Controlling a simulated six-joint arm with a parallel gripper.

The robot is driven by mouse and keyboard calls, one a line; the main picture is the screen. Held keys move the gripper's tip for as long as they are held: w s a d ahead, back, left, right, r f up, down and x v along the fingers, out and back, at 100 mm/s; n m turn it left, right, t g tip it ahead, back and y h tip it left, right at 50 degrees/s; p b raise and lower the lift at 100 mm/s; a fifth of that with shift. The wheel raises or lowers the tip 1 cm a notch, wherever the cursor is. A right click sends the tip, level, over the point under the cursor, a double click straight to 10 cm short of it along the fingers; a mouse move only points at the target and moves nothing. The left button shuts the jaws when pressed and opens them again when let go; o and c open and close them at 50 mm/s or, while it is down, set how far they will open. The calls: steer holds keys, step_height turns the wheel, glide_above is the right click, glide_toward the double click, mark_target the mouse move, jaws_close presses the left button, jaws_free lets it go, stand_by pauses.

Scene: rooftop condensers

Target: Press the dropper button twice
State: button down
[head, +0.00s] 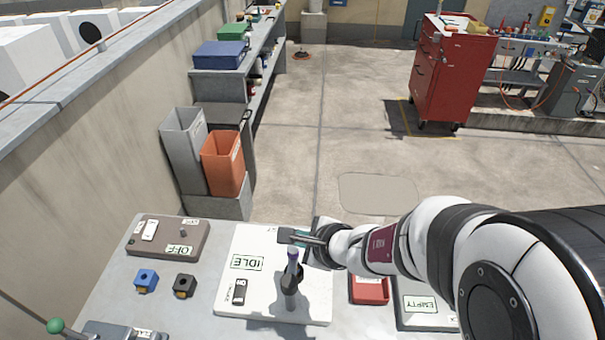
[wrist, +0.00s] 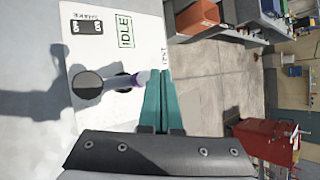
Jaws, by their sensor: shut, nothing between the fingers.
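A white panel (head: 262,310) lies on the table with a green-framed IDLE display (head: 247,262) and a black switch (head: 239,292). A dark upright piece (head: 289,285) with a purple top (head: 293,257) stands on it and looks like the dropper. No separate button label on it can be read. My gripper (head: 284,236) is shut and empty, behind and above the purple top in the head view. In the wrist view the teal fingers (wrist: 161,76) are together, with the purple tip (wrist: 142,77) just left of them. Whether they touch cannot be told.
A brown OFF panel (head: 190,236), a blue knob block (head: 146,280) and a black one (head: 184,285) lie to the left. A red tray (head: 370,289) and an EMPTY panel (head: 420,304) lie to the right, near my arm. Grey and orange bins (head: 223,163) stand beyond the table.

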steer(key=shift+f, duration=0.3)
steer(key=shift+f, duration=0.6)
stand_by(0.5)
steer(key=shift+r, duration=1.05)
steer(key=shift+r, duration=2.5)
stand_by(0.5)
step_height(320, 180, up, 4)
steer(key=shift+f, duration=0.1)
